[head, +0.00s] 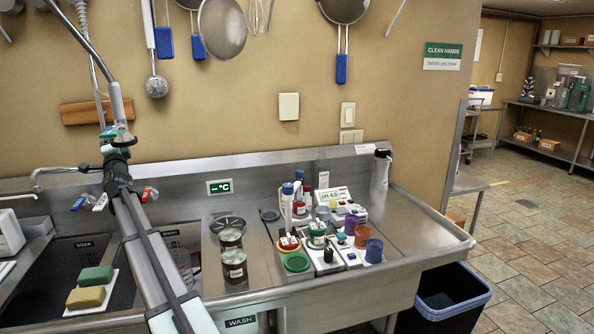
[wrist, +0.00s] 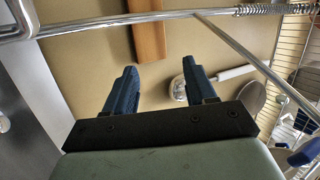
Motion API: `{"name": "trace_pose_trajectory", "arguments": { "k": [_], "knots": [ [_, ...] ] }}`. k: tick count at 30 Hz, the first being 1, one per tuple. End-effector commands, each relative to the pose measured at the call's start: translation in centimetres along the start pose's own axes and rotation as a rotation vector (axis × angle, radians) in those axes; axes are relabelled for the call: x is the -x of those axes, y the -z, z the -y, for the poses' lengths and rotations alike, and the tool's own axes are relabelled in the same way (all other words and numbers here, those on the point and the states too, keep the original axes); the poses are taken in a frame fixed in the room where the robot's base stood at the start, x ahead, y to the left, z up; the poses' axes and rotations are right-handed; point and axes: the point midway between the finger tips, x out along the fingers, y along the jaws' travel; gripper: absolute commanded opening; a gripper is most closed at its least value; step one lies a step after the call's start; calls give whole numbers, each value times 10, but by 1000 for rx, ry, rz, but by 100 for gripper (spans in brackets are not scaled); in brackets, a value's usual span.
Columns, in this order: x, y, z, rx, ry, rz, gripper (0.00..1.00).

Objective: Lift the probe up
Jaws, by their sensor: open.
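A slim white upright piece with a blue top (head: 287,204) looks like the probe; it stands among the small jars on the right drainboard in the head view, too small to tell for sure. The probe does not show in the wrist view.
Two dark-lidded jars (head: 233,265) stand to the left. A tap pipe (wrist: 110,24) crosses close to my gripper. The drainboard's right end (head: 430,232) is clear.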

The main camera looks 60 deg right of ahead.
Motion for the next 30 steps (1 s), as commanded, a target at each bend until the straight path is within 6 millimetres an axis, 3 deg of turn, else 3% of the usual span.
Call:
{"name": "trace_pose_trajectory", "arguments": {
  "k": [8, 14, 22, 26, 30],
  "knots": [
    [-18, 44, -22, 166, -62, 15, 55],
    [-34, 93, -42, 363, -157, 93, 55],
    [-40, 207, -81, 764, -363, 350, 55],
    [-27, 268, -95, 943, -452, 512, 55],
    [-2, 337, -104, 1106, -529, 710, 55]
  ]
}}
